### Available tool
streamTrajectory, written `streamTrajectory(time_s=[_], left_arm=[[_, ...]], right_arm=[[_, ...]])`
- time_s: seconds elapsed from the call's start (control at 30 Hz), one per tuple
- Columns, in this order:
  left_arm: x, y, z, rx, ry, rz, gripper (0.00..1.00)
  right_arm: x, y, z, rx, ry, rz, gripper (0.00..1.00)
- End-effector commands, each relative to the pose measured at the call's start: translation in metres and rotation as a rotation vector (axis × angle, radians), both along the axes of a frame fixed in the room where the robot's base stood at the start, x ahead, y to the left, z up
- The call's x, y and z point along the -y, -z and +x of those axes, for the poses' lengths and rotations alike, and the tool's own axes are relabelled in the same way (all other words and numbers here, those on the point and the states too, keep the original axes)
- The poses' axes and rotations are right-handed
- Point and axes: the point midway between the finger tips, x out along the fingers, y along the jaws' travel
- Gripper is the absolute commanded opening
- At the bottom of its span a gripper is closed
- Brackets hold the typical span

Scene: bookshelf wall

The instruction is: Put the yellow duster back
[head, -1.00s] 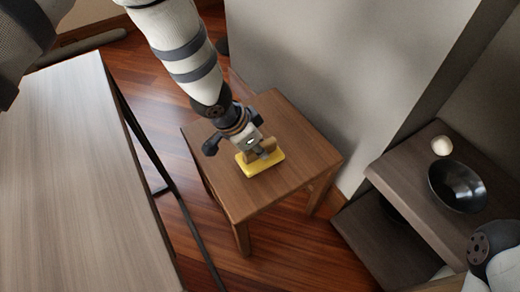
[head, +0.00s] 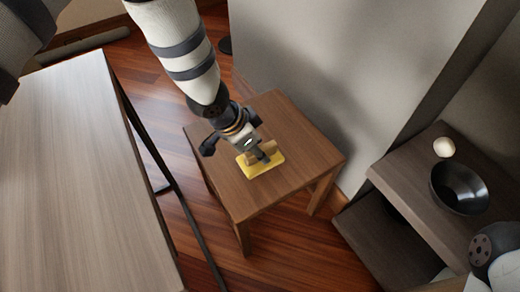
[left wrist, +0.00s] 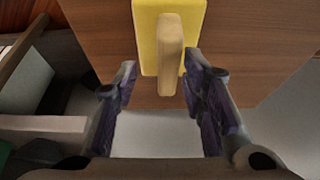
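The yellow duster (head: 272,167) has a light wooden handle and lies on the brown wooden stool (head: 290,130). In the left wrist view the duster (left wrist: 145,35) is at the top middle, its handle (left wrist: 170,50) pointing toward me. My left gripper (head: 238,151) comes down over the stool at the duster. In the left wrist view my left gripper (left wrist: 160,72) has its fingers spread wide, one on either side of the handle's near end, with gaps to it. Part of the duster is hidden behind a finger in the head view.
A long grey-wood table (head: 60,150) with a dark frame is on the left. A dark shelf unit (head: 400,183) on the right holds a black bowl (head: 459,187) and a small cream ball (head: 444,147). A pale wall (head: 330,70) rises behind the stool.

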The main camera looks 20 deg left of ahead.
Motion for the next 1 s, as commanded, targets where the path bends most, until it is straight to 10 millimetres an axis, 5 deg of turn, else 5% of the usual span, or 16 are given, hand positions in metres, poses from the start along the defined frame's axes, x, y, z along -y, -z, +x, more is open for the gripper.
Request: streamTrajectory(time_s=[0.1, 0.33, 1.0], left_arm=[[-0.009, -0.041, -0.009, 0.009, -0.004, -0.002, 0.38], [-0.020, -0.082, -0.024, 0.006, -0.003, -0.002, 0.38], [-0.022, -0.087, -0.028, 0.001, 0.000, -0.001, 0.38]], right_arm=[[0.000, -0.015, 0.005, 0.020, 0.000, -0.001, 0.95], [0.000, -0.028, 0.009, 0.037, 0.001, -0.001, 0.95], [0.000, -0.029, 0.010, 0.038, 0.000, 0.000, 0.95]])
